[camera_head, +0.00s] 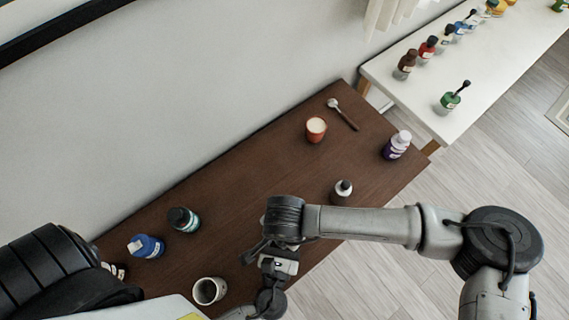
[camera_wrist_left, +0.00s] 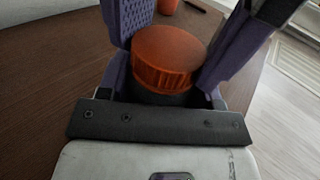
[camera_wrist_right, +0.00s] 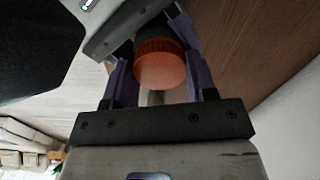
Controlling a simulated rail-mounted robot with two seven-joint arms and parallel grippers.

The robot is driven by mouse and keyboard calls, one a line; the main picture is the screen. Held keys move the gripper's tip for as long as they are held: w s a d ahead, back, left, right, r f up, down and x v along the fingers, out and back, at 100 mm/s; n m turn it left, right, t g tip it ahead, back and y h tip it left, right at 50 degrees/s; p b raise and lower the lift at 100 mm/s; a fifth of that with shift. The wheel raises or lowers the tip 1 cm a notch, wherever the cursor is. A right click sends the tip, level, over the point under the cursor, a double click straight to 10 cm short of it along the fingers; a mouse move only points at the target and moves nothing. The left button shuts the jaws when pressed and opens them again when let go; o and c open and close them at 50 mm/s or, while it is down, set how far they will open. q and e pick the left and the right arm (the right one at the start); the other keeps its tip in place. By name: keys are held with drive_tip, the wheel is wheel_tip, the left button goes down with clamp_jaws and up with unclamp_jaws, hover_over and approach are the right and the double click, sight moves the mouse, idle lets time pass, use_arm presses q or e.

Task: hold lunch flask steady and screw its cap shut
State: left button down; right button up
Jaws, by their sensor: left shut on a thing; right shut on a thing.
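The lunch flask has a dark body (camera_wrist_left: 165,98) and a ribbed orange cap (camera_wrist_left: 168,58). In the left wrist view my left gripper (camera_wrist_left: 178,50) has its purple fingers on either side of the flask and is shut on it. In the right wrist view the cap (camera_wrist_right: 160,64) sits between the purple fingers of my right gripper (camera_wrist_right: 155,52), which is shut on it. The cap rests on the flask's top; I cannot tell how far it is screwed on. In the head view my arms hide the flask and cap.
A white table (camera_head: 480,80) carries several bottles.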

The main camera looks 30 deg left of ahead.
drive_tip(key=shift+m, duration=0.7)
drive_tip(key=o, duration=1)
drive_tip(key=shift+r, duration=2.25)
drive_tip(key=shift+c, duration=0.3)
